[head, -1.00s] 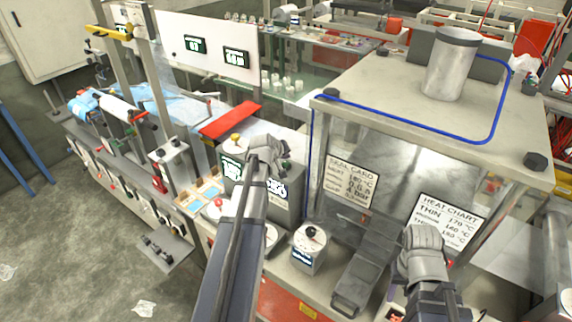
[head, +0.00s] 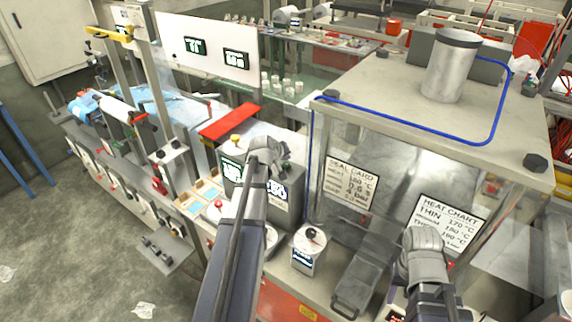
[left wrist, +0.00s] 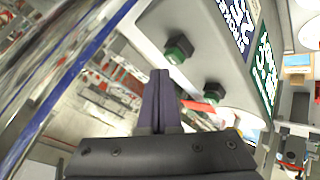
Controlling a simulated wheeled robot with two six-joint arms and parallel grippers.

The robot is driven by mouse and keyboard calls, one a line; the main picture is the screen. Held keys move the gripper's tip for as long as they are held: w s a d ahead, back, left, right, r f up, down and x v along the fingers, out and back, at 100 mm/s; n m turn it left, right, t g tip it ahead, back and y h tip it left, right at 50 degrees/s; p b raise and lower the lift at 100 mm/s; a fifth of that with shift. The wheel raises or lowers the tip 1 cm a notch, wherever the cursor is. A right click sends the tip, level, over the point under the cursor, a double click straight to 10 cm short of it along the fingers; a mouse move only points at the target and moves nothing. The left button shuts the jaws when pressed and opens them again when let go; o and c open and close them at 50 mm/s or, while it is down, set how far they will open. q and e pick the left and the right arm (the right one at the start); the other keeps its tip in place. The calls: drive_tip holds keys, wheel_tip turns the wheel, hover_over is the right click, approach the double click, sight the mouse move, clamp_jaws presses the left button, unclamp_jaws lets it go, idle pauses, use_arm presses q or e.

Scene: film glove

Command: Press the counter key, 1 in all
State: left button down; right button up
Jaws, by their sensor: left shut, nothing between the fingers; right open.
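A grey box (head: 292,204) with two lit displays stands on the bench near the middle of the head view; I take it to be the counter. In the left wrist view its grey face (left wrist: 150,25) carries two dark keys with green edges, one upper (left wrist: 178,48) and one lower (left wrist: 213,92). My left gripper (left wrist: 160,75) is shut and empty, its tips beside the upper key in the picture; I cannot tell whether they touch it. In the head view my left gripper (head: 268,150) covers part of the box. My right gripper (head: 424,242) is open, before the heat chart.
A small dial box (head: 308,255) stands right of my left forearm. A clear-walled cabinet with a metal top (head: 400,100) fills the right side. A yellow knob (head: 236,139) and a red plate (head: 229,121) lie near the grey box. The floor at left is mostly clear.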

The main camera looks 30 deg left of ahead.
use_arm(q)
drive_tip(key=shift+f, duration=0.1)
idle(0.7)
drive_tip(key=shift+f+b, duration=0.3)
drive_tip(key=shift+b, duration=0.15)
drive_tip(key=shift+f+b, duration=0.5)
idle(0.6)
drive_tip(key=shift+r, duration=0.2)
drive_tip(key=shift+r+p, duration=0.75)
drive_tip(key=shift+p, duration=0.25)
wheel_tip(320, 180, up, 5)
drive_tip(key=p, duration=0.5)
